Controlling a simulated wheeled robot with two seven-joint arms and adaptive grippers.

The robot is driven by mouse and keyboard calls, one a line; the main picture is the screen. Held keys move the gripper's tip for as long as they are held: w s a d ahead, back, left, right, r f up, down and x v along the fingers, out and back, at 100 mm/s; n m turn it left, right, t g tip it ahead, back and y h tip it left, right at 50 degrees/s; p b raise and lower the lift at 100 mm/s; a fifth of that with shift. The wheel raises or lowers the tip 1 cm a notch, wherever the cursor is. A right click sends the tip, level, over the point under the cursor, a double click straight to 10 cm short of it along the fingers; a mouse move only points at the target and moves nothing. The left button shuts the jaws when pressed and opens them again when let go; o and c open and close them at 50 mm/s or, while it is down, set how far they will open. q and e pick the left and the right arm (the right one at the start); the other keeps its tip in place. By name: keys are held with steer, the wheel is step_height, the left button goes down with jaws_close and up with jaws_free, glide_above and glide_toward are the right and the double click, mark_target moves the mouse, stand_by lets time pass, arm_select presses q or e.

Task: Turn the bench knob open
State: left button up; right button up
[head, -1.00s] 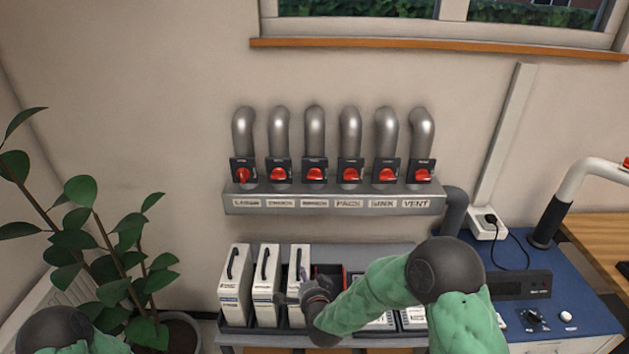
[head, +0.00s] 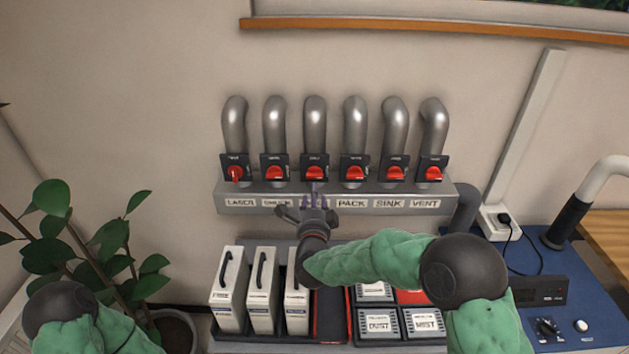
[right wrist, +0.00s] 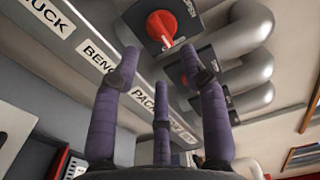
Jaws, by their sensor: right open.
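The bench knob (head: 314,172) is the third red knob from the left, on a dark square plate at the foot of a grey pipe. Its handle looks about crosswise in the head view. In the right wrist view the red bench knob (right wrist: 161,27) shows at the top, beyond the fingertips. The BENCH label (right wrist: 101,61) is beside it. My right gripper (head: 313,198) is just below the bench knob, fingers pointing up at the panel. Its purple fingers (right wrist: 165,85) are spread and empty, apart from the knob. My left gripper is out of view.
Similar knobs flank it: the neighbouring left knob (head: 275,173) and the PACK knob (head: 354,173). The laser knob (head: 236,173) stands upright. White upright cases (head: 262,290) and a red-edged tray slot lie below. A plant (head: 70,240) stands at left.

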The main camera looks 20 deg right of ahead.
mark_target(315, 174)
steer(key=x, duration=0.8)
steer(key=shift+f, duration=0.15)
steer(key=shift+s, duration=0.1)
jaws_close()
